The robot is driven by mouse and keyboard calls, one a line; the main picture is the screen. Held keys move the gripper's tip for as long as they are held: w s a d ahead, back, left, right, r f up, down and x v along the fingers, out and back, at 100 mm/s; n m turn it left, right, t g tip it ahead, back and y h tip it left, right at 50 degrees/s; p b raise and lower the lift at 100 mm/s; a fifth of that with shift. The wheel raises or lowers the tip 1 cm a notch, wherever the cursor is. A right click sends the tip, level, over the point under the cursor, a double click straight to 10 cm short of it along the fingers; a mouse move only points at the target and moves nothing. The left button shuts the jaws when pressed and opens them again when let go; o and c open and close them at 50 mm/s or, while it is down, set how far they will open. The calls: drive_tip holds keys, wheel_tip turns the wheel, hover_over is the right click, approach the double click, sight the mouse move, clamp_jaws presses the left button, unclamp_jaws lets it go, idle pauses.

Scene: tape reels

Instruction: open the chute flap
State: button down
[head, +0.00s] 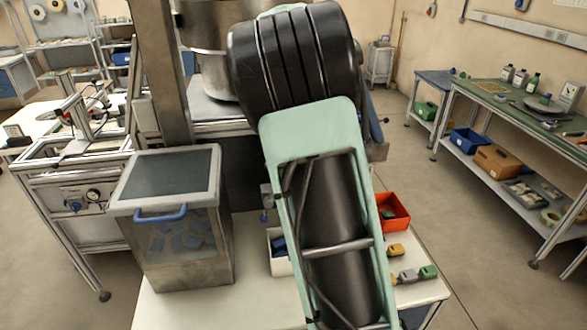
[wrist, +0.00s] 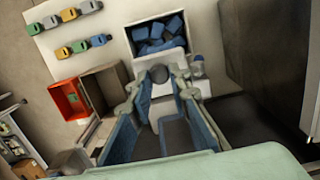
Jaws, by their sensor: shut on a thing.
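In the wrist view my gripper (wrist: 160,90) has its two blue-lined fingers on either side of a pale grey chute (wrist: 172,112). A dark rounded piece (wrist: 160,74) shows between the fingertips, apparently on the chute flap; the flap's own edges are hard to make out. The gripper is shut on this part. The flap looks close to the white tray (wrist: 130,45) of blue pieces just beyond it. In the head view my arm hides the gripper and the flap.
A metal bin (head: 185,265) with a blue-handled lid stands on the table's left. An orange bin (head: 393,212) and several small coloured blocks (head: 408,277) are on the right. A green-topped bench (head: 510,110) stands farther right, with open floor between.

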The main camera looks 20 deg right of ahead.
drive_tip(key=c, duration=1.8)
unclamp_jaws()
wheel_tip(320, 180, up, 12)
drive_tip(key=w, duration=0.1)
drive_tip(key=shift+w+d, duration=0.1)
